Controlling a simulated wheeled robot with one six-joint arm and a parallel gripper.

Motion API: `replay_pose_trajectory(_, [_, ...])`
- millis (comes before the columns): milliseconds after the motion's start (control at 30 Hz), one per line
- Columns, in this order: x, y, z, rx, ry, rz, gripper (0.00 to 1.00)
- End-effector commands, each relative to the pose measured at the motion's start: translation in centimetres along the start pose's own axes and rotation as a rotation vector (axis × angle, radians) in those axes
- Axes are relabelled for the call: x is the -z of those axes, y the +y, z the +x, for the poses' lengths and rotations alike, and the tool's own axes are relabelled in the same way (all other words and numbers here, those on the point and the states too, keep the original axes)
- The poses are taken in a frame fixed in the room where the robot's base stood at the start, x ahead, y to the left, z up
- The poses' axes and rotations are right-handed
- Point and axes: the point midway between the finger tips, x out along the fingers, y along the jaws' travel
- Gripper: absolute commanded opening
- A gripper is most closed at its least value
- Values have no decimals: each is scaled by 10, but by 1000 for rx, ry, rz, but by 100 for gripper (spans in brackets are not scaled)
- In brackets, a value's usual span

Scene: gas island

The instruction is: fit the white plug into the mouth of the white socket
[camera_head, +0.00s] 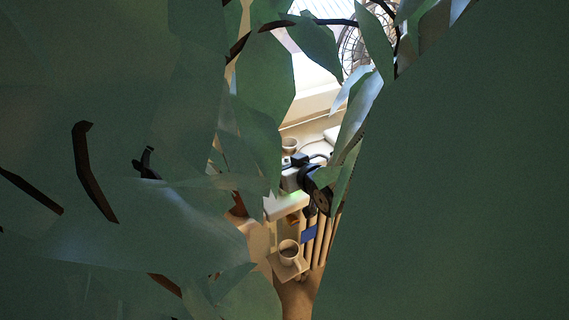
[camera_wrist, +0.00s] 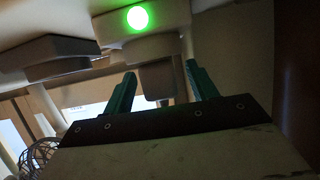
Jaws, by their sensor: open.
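In the wrist view my gripper (camera_wrist: 163,82) is open, with two teal fingers spread apart. A pale housing with a round green light (camera_wrist: 138,18) is above and beyond the fingers. A shaded block (camera_wrist: 157,78) shows beyond the gap between the fingers; I cannot tell whether it is the white plug or part of the socket. No contact with the fingers is visible. The socket's mouth cannot be made out. In the head view leaves hide most of the scene, and I cannot pick out plug or socket there.
Large green leaves (camera_head: 265,75) fill most of the head view. Through the gap show a cup (camera_head: 289,250) on a saucer, another cup (camera_head: 289,145) farther back and a wire fan (camera_head: 354,48). In the wrist view a wide grey slab (camera_wrist: 45,58) is at the left.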

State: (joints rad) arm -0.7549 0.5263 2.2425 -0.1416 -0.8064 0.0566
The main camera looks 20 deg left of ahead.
Motion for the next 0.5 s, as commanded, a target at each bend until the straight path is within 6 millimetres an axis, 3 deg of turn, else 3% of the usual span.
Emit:
replay_pose_trajectory(300, [1,0,-52,0,2,-1,58])
replay_pose_trajectory(500, [0,0,-63,0,1,0,58])
